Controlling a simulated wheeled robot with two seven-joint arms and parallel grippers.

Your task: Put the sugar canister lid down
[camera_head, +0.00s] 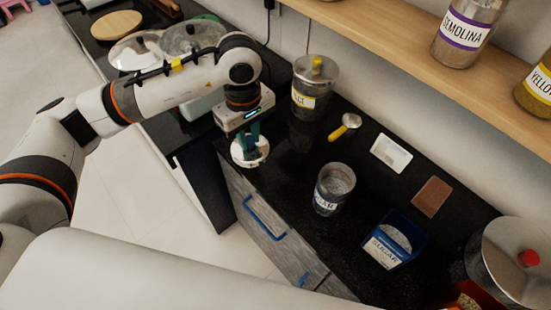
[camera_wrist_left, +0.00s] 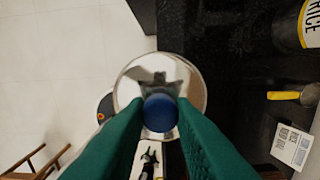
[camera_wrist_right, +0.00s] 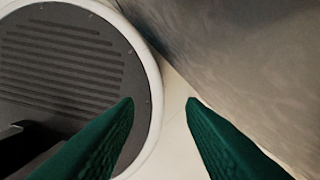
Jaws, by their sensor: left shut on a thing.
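The sugar canister lid is a shiny round metal disc with a blue knob; it shows in the head view (camera_head: 250,158) and the left wrist view (camera_wrist_left: 190,85). My left gripper (camera_head: 254,135) has its green fingers shut on the blue knob (camera_wrist_left: 160,112). The lid is at the counter's front edge, partly over the floor in the left wrist view; I cannot tell whether it touches the counter. The open clear canister with a partly visible label (camera_head: 333,188) stands upright to the lid's right. My right gripper (camera_wrist_right: 160,103) is open, with nothing between its fingers.
The dark counter (camera_head: 290,160) has bare room between lid and canister. A rice canister (camera_head: 314,92), a yellow-handled scoop (camera_head: 345,127), a white card (camera_head: 391,153), a brown block (camera_head: 432,197) and a blue sugar box (camera_head: 393,242) stand around. A wooden shelf (camera_head: 400,28) overhangs behind.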

